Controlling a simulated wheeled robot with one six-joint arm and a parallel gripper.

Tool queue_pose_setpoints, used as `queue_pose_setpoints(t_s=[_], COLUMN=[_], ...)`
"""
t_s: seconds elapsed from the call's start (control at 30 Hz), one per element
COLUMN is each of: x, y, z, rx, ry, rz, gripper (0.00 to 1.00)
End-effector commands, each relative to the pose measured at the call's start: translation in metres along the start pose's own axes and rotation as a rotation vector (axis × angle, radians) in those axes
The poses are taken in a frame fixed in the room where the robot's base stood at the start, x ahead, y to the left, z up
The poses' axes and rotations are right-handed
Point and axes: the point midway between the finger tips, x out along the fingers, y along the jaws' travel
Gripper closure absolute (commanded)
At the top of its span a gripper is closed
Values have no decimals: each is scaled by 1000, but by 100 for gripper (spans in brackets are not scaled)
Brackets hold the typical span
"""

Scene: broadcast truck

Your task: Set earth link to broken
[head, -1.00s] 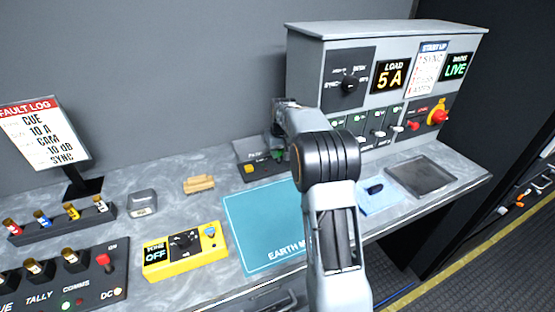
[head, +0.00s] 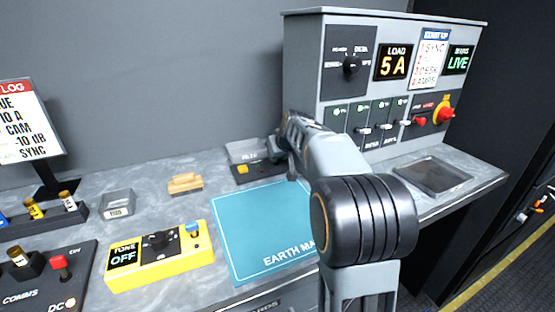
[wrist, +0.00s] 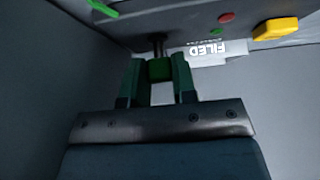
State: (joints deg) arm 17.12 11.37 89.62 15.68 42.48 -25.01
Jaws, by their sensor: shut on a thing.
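In the wrist view, my gripper (wrist: 158,80) is shut on a small green block (wrist: 160,69), one dark green finger on each side. The block touches or meets dark stems coming from a grey box (wrist: 140,22). I take this block for the earth link, but no earth marking is readable. In the head view, my gripper (head: 275,151) is at the right end of the low grey box (head: 243,152) at the back of the bench. My arm partly hides the gripper, and the block cannot be seen there.
The teal earth mat (head: 250,225) lies in front. A yellow tone unit (head: 160,255) is left of it. The tall switch cabinet (head: 395,85) stands right of my gripper.

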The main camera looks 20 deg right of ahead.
Motion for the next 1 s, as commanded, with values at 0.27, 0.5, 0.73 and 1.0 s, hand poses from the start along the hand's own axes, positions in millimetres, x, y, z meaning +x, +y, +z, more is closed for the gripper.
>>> queue_pose_setpoints(t_s=[0.27, 0.5, 0.73, 1.0], x=[-1, 0, 0, -16], y=[0, 0, 0, 0], z=[-1, -1, 0, -2], rx=[0, 0, 0, 0], ry=[4, 3, 2, 4], rz=[0, 0, 0, 1], gripper=[98, 57, 49, 49])
